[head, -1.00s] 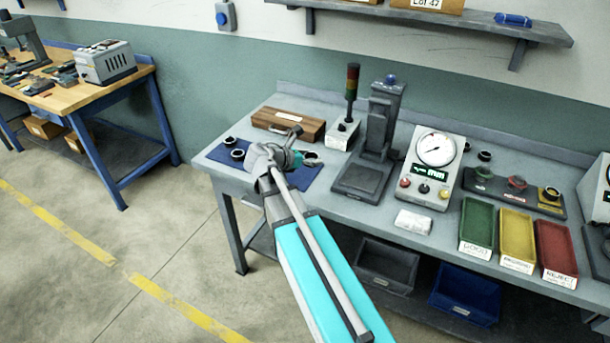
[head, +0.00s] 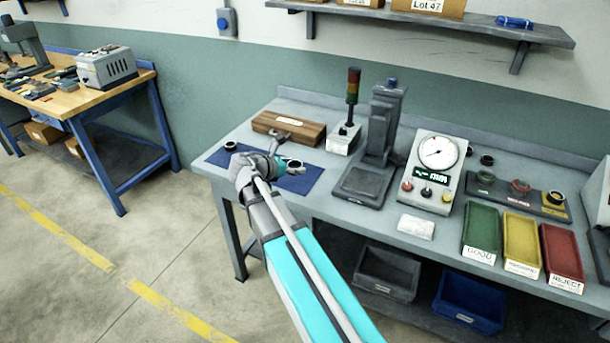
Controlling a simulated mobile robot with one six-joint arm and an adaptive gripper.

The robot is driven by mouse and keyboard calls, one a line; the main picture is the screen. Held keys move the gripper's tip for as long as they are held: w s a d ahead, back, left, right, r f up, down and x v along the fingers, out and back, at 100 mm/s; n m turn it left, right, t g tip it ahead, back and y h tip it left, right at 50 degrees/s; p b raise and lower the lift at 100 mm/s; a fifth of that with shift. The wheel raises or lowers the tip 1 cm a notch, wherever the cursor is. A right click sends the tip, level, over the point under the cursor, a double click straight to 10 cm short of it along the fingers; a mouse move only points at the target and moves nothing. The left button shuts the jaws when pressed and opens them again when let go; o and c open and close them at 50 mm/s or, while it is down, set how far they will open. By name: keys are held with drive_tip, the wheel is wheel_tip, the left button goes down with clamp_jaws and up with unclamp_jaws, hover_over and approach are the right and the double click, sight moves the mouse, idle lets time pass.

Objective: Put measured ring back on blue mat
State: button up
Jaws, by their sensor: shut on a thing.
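The blue mat (head: 310,184) lies on the left part of the grey bench. My gripper (head: 287,165) is over the mat, seen small and partly covered by its own wrist. It is shut on a dark ring (head: 295,166) with a pale inside, at its right side. The ring is over or on the mat; I cannot tell whether it touches. Another dark ring (head: 231,146) lies at the mat's left end, beside my wrist. My wrist covers the mat's left middle, and any ring there is hidden.
A wooden case (head: 289,129) stands behind the mat. A signal tower (head: 352,97) and a grey measuring stand (head: 378,150) are to its right. The dial gauge box (head: 437,165), a white cloth (head: 416,227) and the green (head: 480,230), yellow (head: 521,240) and red (head: 562,255) trays stand further right.

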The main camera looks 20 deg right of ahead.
drive_tip(key=b, duration=0.3)
hover_over(304, 177)
drive_tip(key=s+a, duration=0.3)
drive_tip(key=s, duration=0.1)
wheel_tip(304, 177, down, 4)
drive_tip(key=w+f+b, duration=0.1)
drive_tip(key=w+d+f+b, duration=0.2)
drive_tip(key=b, duration=0.1)
drive_tip(key=shift+f, duration=0.35)
drive_tip(key=shift+w+d+f+b, duration=0.25)
drive_tip(key=shift+w+f+b, duration=0.05)
drive_tip(key=shift+b, duration=0.15)
drive_tip(key=shift+w+d+f+b, duration=0.25)
drive_tip(key=shift+w+f+b, duration=0.1)
drive_tip(key=shift+f+b, duration=1.65)
drive_tip(key=shift+f, duration=0.05)
drive_tip(key=shift+f, duration=0.15)
drive_tip(key=o, duration=1.2)
